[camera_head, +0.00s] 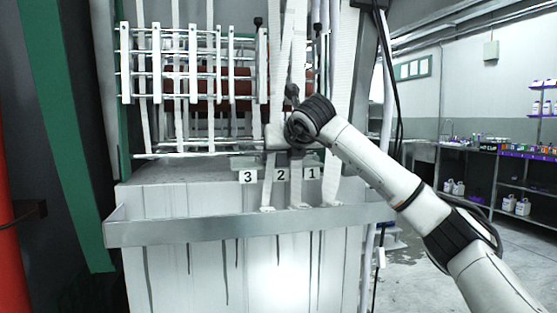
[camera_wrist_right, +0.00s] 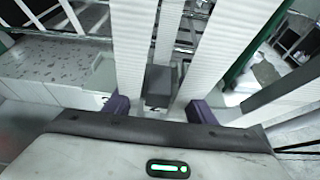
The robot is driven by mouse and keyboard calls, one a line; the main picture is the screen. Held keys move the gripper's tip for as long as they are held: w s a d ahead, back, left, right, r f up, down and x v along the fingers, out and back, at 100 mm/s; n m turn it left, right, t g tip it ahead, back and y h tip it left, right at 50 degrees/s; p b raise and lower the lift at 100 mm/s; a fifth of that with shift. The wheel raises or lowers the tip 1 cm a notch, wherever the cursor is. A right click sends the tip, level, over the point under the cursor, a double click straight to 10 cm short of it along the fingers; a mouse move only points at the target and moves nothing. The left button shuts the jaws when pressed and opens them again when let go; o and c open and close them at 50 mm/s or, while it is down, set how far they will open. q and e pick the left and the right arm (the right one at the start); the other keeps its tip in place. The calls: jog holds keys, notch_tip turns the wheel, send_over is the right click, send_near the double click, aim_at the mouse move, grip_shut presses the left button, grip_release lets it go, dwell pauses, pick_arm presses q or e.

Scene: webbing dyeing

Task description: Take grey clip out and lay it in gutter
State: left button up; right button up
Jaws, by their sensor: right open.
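The grey clip (camera_wrist_right: 158,86) shows in the right wrist view as a dark grey block against the white webbing strips. It sits between and just beyond the two purple-grey fingers of my right gripper (camera_wrist_right: 158,108), which are apart with no clear contact on it. In the head view my right gripper (camera_head: 280,137) is at the strips, above number plate 2 (camera_head: 282,175). My wrist hides much of that spot, so I cannot clearly make out the clip there. The metal gutter (camera_head: 190,231) runs along the front of the pale tank, below the gripper. My left gripper is out of view.
White webbing strips (camera_head: 341,60) hang down to the gutter past plates 3 (camera_head: 247,177) and 1 (camera_head: 312,173). A white bar rack (camera_head: 157,70) with red-brown rollers stands behind. A green post (camera_head: 65,130) rises at left. Open floor and shelves (camera_head: 520,190) lie at right.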

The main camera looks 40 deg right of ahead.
jog(key=shift+c, duration=0.4)
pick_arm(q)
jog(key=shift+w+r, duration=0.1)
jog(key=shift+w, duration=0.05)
pick_arm(e)
jog(key=c, duration=1.1)
jog(key=shift+r, duration=0.15)
notch_tip(320, 180, up, 9)
jog(key=p, duration=0.3)
jog(key=shift+f, duration=0.2)
jog(key=shift+r, duration=0.35)
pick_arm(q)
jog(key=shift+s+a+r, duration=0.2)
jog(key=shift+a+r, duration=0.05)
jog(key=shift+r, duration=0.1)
pick_arm(e)
jog(key=shift+r, duration=0.25)
